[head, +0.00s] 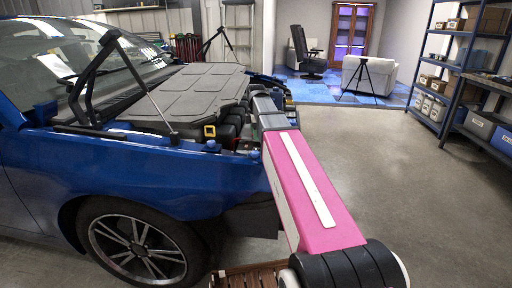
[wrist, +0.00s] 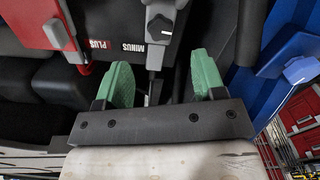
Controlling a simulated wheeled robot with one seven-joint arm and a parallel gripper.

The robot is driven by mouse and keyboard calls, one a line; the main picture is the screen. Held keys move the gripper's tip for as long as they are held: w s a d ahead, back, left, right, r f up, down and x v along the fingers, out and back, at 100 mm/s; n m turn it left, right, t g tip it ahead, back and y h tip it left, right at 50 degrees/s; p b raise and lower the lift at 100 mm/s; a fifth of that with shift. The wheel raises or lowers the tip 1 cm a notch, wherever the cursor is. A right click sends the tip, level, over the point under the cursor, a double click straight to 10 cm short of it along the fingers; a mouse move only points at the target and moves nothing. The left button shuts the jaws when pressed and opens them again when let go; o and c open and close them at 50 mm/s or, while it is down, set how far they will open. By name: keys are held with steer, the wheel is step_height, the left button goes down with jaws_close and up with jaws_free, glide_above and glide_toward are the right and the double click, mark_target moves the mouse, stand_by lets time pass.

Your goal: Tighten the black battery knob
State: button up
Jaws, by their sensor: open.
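In the wrist view, the black battery knob (wrist: 159,29) sits on a grey clamp beside the label MINUS. It has a white pointer line. My gripper (wrist: 163,78) has two green finger pads spread wide apart, with nothing held. The grey clamp's stem (wrist: 154,60) runs down into the space between the pads, and the knob lies beyond the fingertips, toward the top of the picture. In the head view my pink arm reaches into the car's front engine bay, and my gripper and the black knob cannot be made out there.
A red clamp with a grey lever (wrist: 57,34) stands left of the knob beside the label PLUS. A blue part with a light pointer (wrist: 300,69) is at the right. The blue car (head: 150,160) has its engine cover (head: 200,88) exposed. Floor to the right is clear.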

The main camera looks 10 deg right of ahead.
mark_target(256, 148)
step_height(256, 148, down, 7)
steer(key=shift+f, duration=0.2)
stand_by(0.4)
steer(key=c, duration=0.9)
